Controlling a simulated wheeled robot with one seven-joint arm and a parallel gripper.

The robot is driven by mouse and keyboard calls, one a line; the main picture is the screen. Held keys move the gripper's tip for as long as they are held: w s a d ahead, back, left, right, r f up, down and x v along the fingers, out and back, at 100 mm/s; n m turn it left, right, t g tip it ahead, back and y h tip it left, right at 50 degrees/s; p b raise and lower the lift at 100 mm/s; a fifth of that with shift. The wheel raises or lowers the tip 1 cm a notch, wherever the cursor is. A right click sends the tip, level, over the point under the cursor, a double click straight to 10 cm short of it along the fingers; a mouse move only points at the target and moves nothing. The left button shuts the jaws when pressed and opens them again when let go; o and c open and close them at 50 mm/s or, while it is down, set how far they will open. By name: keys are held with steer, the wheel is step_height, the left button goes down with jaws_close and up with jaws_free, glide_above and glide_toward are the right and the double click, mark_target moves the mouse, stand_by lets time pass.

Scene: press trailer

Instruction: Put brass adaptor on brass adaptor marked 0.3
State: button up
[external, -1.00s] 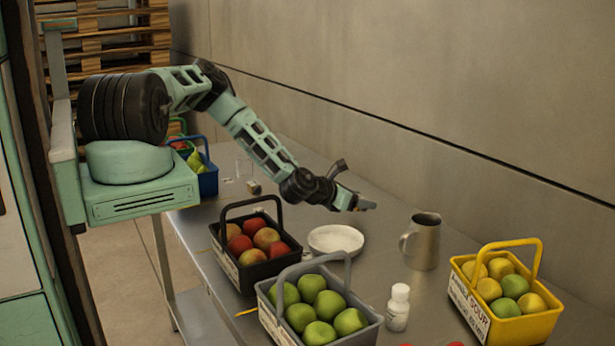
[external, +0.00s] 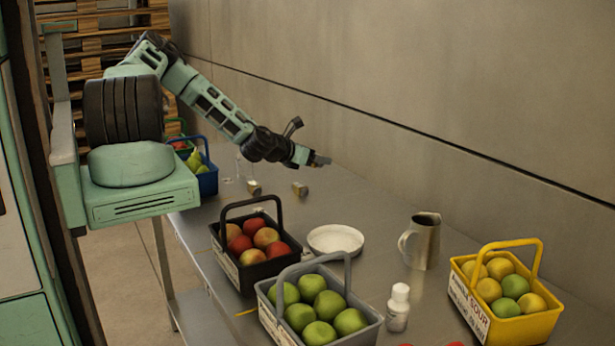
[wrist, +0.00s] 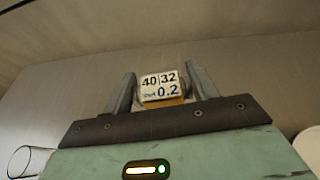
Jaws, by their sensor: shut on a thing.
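My gripper (external: 318,160) is raised above the far part of the table, with its fingers pointing right. In the wrist view its fingers (wrist: 163,92) are shut on a brass adaptor (wrist: 163,88) with a white label reading "40|32" and "0.2". Two small brass adaptors stand apart on the table in the external view, one at left (external: 254,188) and one at right (external: 300,189). The right one is below the gripper. Their markings are too small to read, so I cannot tell which is 0.3.
A white plate (external: 335,254), a metal jug (external: 420,242) and a white bottle (external: 398,308) stand on the table (external: 375,200). Fruit baskets in black (external: 262,275), grey (external: 372,338), yellow (external: 530,327) and blue (external: 208,184) stand around. A clear glass (wrist: 30,160) shows at lower left.

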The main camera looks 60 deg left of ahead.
mark_target(255, 183)
steer(key=s+a+r+n+y+p, duration=0.2)
steer(key=s+a+n+y, duration=0.1)
steer(key=s+a, duration=1.05)
steer(key=shift+g, duration=0.4)
steer(key=f+b, duration=0.2)
steer(key=f, duration=0.1)
steer(key=a+f+b, duration=0.1)
steer(key=f+b, duration=0.1)
steer(key=f, duration=0.2)
steer(key=w+a+f+b, duration=0.1)
steer(key=f, duration=0.2)
steer(key=shift+f+b, duration=0.15)
steer(key=shift+b, duration=0.25)
steer(key=shift+f, duration=0.2)
steer(key=o, duration=1.1)
steer(key=shift+c, duration=0.2)
